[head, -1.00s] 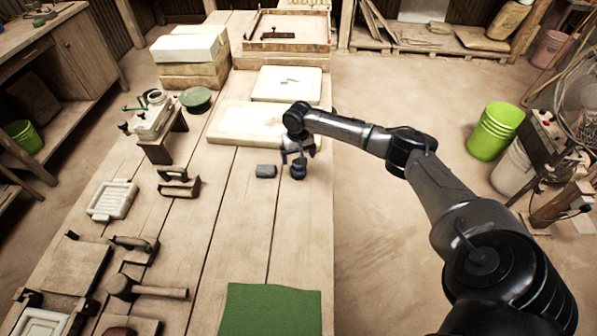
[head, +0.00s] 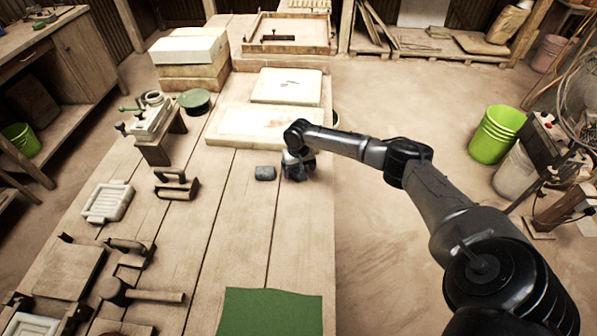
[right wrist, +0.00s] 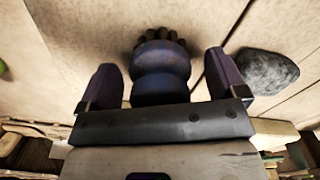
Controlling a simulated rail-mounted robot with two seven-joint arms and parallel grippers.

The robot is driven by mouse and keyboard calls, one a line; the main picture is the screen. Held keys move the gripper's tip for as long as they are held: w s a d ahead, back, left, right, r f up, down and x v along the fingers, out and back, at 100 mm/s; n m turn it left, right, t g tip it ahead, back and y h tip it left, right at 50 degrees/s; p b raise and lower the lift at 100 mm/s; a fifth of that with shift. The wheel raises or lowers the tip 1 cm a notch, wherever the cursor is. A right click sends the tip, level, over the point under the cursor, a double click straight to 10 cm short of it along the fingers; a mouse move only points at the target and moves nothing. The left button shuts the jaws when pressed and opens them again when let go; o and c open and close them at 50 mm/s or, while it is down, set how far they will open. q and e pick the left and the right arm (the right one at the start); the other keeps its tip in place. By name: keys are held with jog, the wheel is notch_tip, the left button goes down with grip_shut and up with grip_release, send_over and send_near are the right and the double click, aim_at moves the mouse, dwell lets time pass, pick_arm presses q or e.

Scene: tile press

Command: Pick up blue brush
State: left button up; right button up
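The blue brush (right wrist: 160,72) has a rounded dark blue handle and dark bristles. It stands on the wooden bench near the bench's right edge. In the right wrist view it sits between the two fingers of my right gripper (right wrist: 162,85), which are apart with a small gap on each side. In the head view my right gripper (head: 298,176) is low over the brush and mostly hides it. My left gripper is in neither view.
A grey stone-like block (head: 265,173) lies just left of the gripper; it also shows in the right wrist view (right wrist: 265,70). A pale slab (head: 235,125) lies behind. A green mat (head: 270,312) lies at the front. Wooden tools (head: 178,186) stand to the left.

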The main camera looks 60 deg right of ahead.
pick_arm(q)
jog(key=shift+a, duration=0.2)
pick_arm(e)
jog(key=c, duration=1)
jog(key=shift+r, duration=0.1)
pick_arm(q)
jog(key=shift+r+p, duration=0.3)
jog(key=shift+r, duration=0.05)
pick_arm(e)
jog(key=shift+r, duration=0.6)
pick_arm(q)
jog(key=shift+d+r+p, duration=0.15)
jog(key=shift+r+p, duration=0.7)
pick_arm(e)
jog(key=r, duration=0.3)
jog(key=shift+s+d+r, duration=0.1)
jog(key=shift+s+r, duration=0.15)
jog(key=shift+s, duration=0.1)
pick_arm(q)
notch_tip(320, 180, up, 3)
jog(key=p, duration=0.3)
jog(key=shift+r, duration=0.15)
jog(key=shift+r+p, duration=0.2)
jog(key=shift+p, duration=0.15)
pick_arm(e)
jog(key=s+r, duration=0.6)
jog(key=s, duration=0.5)
jog(key=shift+d, duration=0.45)
jog(key=shift+r, duration=0.1)
